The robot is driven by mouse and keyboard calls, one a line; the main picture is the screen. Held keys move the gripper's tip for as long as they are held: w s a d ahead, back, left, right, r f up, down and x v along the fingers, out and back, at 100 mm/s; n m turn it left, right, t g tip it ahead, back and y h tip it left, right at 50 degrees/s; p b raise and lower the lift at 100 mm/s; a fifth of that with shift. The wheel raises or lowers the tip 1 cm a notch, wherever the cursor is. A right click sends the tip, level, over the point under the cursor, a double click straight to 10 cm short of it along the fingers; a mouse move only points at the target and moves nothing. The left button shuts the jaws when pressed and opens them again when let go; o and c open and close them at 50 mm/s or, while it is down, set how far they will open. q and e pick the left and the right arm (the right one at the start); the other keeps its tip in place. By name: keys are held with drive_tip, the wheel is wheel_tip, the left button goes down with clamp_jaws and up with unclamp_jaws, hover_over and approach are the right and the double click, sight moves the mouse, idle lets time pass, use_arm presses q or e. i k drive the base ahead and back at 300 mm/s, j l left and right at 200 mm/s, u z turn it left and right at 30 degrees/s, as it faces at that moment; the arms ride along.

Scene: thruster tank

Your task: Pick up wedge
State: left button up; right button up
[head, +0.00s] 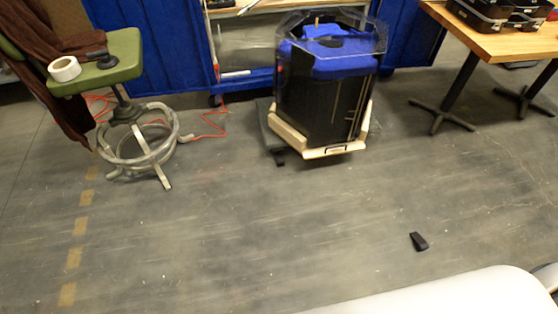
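A small black wedge (419,241) lies on the grey concrete floor in the lower right of the head view. Clear floor surrounds it, and nothing touches it. Neither of my grippers shows in this view, so I cannot see whether they are open or shut. A smooth white surface at the bottom right edge lies in front of the wedge and hides the floor there.
A dark tank (325,105) with a blue top stands on a wheeled base at the back. A green stool (108,66) holding a tape roll (64,69) is at left, near an orange cord (209,127). A wooden table (500,42) is at right. The middle floor is free.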

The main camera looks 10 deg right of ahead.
sight(279, 159)
drive_tip(key=z, duration=0.5)
drive_tip(key=i+j+z, duration=0.1)
drive_tip(key=i+z, duration=0.25)
drive_tip(key=i+j+z, duration=0.4)
drive_tip(key=i+z, duration=0.25)
drive_tip(key=k, duration=0.1)
